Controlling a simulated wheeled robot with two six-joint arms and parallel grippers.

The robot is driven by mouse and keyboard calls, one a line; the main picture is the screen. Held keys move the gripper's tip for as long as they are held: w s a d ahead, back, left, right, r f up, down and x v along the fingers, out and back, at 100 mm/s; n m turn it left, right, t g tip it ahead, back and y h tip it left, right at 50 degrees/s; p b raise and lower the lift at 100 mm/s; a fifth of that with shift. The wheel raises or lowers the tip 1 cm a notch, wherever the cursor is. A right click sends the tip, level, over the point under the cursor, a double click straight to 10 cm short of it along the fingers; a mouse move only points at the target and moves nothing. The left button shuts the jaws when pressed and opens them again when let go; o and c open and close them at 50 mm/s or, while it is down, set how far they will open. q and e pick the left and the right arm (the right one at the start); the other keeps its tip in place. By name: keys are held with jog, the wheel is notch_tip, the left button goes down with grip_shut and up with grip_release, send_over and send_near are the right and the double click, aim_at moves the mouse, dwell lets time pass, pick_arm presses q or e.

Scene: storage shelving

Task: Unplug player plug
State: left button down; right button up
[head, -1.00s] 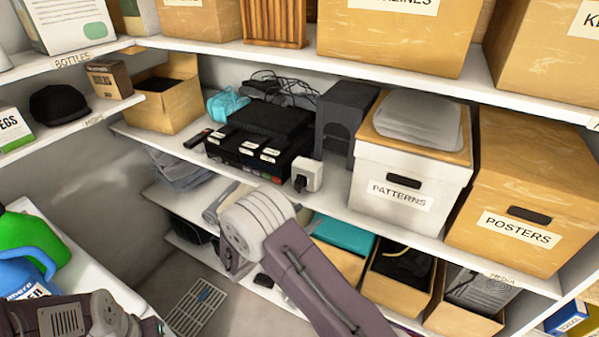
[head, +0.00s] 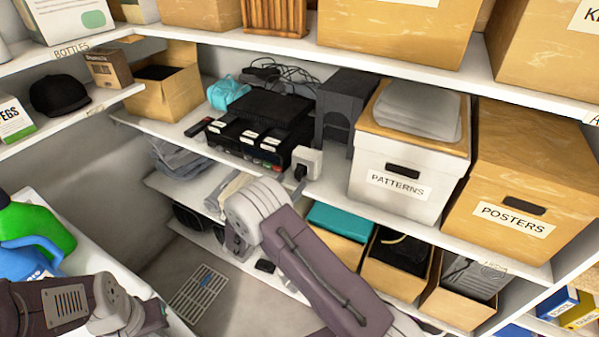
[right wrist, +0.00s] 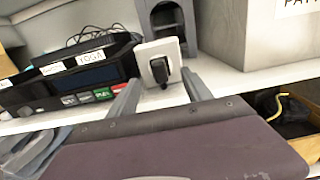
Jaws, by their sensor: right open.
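The black player plug (head: 299,172) sits in a white socket block (head: 313,158) on the middle shelf. In the right wrist view the plug (right wrist: 160,72) stands in the face of the white block (right wrist: 150,54). My right gripper (right wrist: 163,78) is open, with one finger to each side of the plug in that picture. I cannot tell how far the fingertips are from it, and nothing is between them in contact. The black player (head: 250,140), with white labels, is left of the socket. My left gripper is outside the picture; only my left arm shows.
A dark speaker-like box (head: 345,112) stands behind the socket. The white PATTERNS box (head: 398,205) is to its right, the POSTERS box (head: 520,190) further right. A remote (head: 198,127) lies left of the player.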

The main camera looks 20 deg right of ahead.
aim_at(297, 176)
jog(key=b+x, duration=0.1)
jog(key=x, duration=0.2)
jog(key=shift+w+d+f, duration=0.1)
jog(key=shift+w+d, duration=0.15)
jog(key=shift+d, duration=0.05)
jog(key=shift+x, duration=0.8)
jog(key=shift+b, duration=0.45)
grip_shut()
jog(key=shift+a, duration=0.1)
jog(key=shift+v, duration=2.95)
jog(key=shift+s, duration=0.1)
